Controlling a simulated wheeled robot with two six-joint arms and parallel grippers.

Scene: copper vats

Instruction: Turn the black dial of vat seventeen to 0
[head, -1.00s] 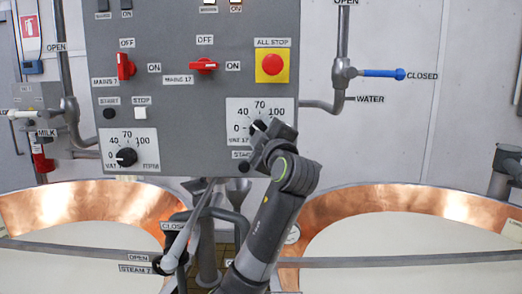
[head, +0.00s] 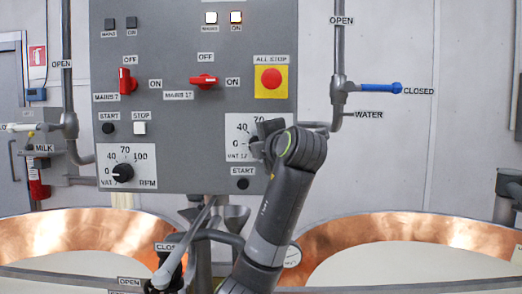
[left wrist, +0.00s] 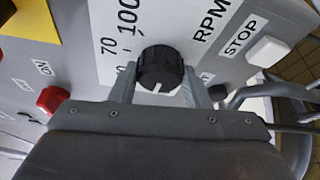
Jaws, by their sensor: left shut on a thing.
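The black dial of vat seventeen (left wrist: 160,68) is a ribbed round knob on a white scale plate (head: 238,128). My left gripper (left wrist: 157,92) is shut on it, one finger on each side. The dial's white mark points down in the left wrist view, towards the gripper body. The 70 and 100 show beside the dial there; the low end of the scale is hidden by the gripper. In the head view my gripper (head: 262,142) and wrist cover most of the dial. The scale's 0, 40 and part of 70 show there. My right gripper is not in view.
The grey panel (head: 160,60) also holds the vat 7 dial (head: 122,173), red mains switches (head: 203,81), a red all-stop button (head: 271,79) and a start button (head: 243,184) below the plate. Copper vats (head: 420,229) stand below on both sides. A blue-handled water valve (head: 378,88) is at right.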

